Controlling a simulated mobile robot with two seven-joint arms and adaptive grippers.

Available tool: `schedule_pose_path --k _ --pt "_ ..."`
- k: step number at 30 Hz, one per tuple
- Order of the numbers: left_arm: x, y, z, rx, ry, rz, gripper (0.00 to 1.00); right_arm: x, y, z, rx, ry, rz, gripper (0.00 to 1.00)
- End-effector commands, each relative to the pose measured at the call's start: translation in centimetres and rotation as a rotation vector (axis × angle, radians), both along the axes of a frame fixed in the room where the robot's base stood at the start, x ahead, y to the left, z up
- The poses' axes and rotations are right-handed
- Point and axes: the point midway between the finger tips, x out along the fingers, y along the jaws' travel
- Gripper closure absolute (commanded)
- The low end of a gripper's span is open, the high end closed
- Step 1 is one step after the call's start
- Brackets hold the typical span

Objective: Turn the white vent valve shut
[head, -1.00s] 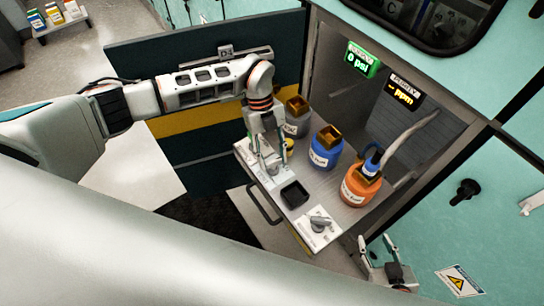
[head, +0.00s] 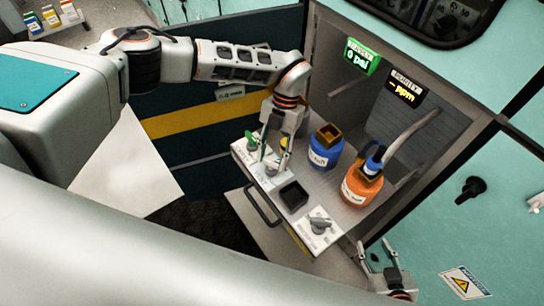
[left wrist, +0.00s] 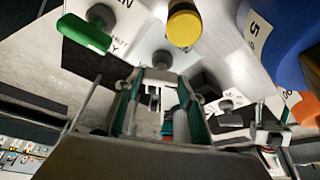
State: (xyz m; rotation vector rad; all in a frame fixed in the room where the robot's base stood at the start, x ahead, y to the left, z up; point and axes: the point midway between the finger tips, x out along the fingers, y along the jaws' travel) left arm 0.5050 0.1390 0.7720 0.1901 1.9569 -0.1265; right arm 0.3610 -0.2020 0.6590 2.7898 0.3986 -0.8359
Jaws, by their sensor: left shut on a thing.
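My left gripper (head: 268,160) reaches down onto the white strip of the panel, between the green valve handle and the black square dish. It is shut on what appears to be the white vent valve, whose handle is mostly hidden by the fingers. In the left wrist view, the valve's round base and pale plate (left wrist: 165,58) show just beyond the fingers (left wrist: 155,100). My right gripper (head: 378,254) is open and empty, low at the right, apart from the panel.
A green handle (head: 251,141) and a yellow knob (left wrist: 184,23) are close to the left gripper. A black dish (head: 294,195) and a grey-handled valve (head: 319,223) lie nearer the front. Blue (head: 325,150) and orange (head: 360,185) bottles stand behind.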

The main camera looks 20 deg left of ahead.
Motion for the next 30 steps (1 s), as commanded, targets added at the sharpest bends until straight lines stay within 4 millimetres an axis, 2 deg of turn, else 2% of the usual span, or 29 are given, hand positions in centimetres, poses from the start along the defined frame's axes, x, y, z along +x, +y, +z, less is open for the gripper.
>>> schedule_pose_path --k 6,15,30 --pt "-0.03 -0.15 -0.01 0.002 0.000 -0.193 0.83 -0.05 0.01 -0.32 0.000 0.001 0.000 0.60" --pt "-0.13 -0.21 -0.01 0.002 0.001 -0.385 0.83 -0.05 0.01 -0.37 0.001 0.001 0.000 0.60" --pt "-0.17 -0.25 -0.05 0.000 0.001 -0.487 0.83 -0.05 0.03 -0.34 0.001 0.000 -0.001 0.60"
